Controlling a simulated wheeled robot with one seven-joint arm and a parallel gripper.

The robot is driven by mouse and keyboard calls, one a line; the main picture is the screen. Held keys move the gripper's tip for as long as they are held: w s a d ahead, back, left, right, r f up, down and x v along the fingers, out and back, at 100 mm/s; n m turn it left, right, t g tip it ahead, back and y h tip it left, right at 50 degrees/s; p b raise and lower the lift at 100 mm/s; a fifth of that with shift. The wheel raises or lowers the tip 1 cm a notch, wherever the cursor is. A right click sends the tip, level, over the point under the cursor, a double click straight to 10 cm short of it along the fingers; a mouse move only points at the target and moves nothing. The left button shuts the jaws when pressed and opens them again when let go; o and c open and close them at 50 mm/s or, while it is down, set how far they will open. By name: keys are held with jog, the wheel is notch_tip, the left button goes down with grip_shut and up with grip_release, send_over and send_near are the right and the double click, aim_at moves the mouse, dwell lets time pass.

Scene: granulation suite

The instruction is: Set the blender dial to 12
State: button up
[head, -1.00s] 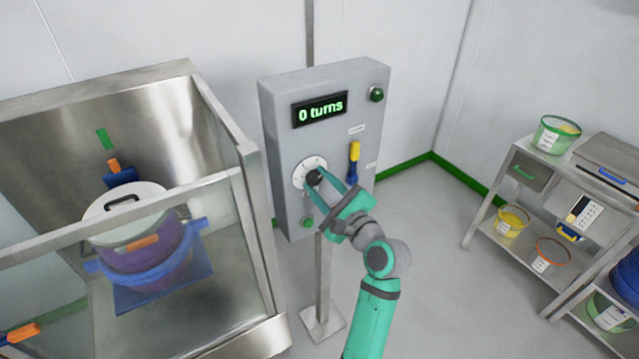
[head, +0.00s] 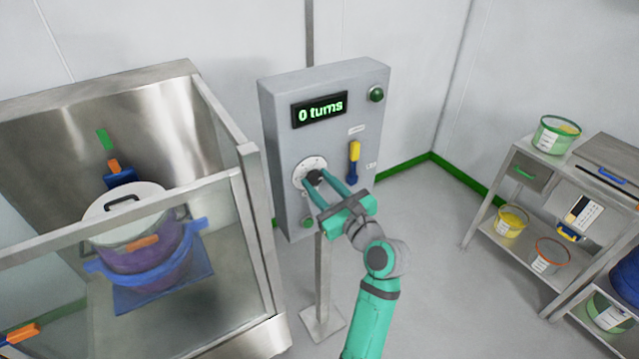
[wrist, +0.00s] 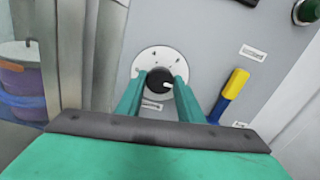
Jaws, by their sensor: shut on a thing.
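The blender dial is a black knob (head: 314,177) on a white round scale (head: 303,167), low on the left of the grey control panel's front. In the wrist view the black knob (wrist: 159,81) has a white pointer mark aimed to the right and slightly down. The scale's numbers are too small to read. My gripper (head: 322,181) is shut on the knob, one finger on either side; its fingers (wrist: 160,88) also show in the wrist view. The panel's display (head: 320,109) reads "0 turns".
A blue and yellow lever (head: 354,162) sits right of the dial. Green buttons are at the panel's top right (head: 376,94) and below the dial (head: 307,222). A glass-sided enclosure (head: 245,190) holding a lidded purple vessel stands close left. A shelf cart (head: 530,172) stands right.

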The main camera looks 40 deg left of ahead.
jog(key=shift+f, duration=0.1)
jog(key=o, duration=1.1)
jog(key=shift+c, duration=0.2)
jog(key=shift+d, duration=0.15)
jog(key=v, duration=1)
jog(key=shift+s+d, duration=0.2)
jog(key=shift+d, duration=0.05)
